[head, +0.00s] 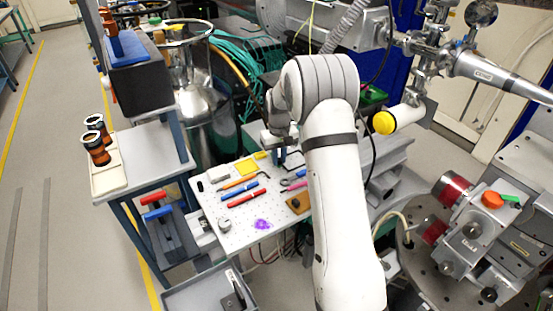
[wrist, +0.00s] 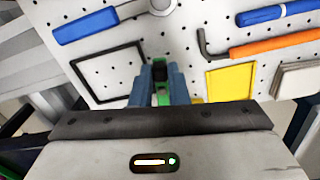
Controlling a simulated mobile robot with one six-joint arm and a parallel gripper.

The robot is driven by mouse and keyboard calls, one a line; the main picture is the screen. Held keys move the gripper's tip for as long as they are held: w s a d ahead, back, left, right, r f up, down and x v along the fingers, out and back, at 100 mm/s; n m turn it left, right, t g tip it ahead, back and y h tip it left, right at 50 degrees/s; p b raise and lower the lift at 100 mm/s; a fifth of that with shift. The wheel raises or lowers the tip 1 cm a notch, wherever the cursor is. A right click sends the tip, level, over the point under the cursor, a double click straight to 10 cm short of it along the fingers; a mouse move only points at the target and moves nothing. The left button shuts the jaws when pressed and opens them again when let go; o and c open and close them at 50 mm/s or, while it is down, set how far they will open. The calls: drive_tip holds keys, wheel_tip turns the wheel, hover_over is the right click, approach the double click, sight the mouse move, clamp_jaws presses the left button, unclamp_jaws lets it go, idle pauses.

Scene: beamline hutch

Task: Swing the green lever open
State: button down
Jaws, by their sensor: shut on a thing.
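A green lever-like piece (head: 510,198) sticks out beside an orange knob on the metal chamber at the right of the head view, well away from my gripper. I cannot tell for sure that it is the task's lever. My gripper (head: 280,155) is over the far edge of the white perforated board, its tips mostly hidden by my arm. In the wrist view its two blue fingers are shut on a small green-and-dark thing (wrist: 162,96). Most of that thing is hidden between the fingers, so its full shape cannot be told.
The white perforated board (head: 237,208) carries several tools, a yellow square (wrist: 230,82) and a black square frame (wrist: 108,72). A red-handled and a blue-handled lever (head: 158,213) are at the left. A yellow-capped pipe (head: 384,123) stands right of my arm.

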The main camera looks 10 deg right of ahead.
drive_tip(key=shift+w+d+r+n, duration=0.15)
drive_tip(key=shift+d+n, duration=0.15)
drive_tip(key=shift+n, duration=0.7)
drive_tip(key=c, duration=1.4)
unclamp_jaws()
drive_tip(key=shift+r+b, duration=0.4)
drive_tip(key=shift+r, duration=3.4)
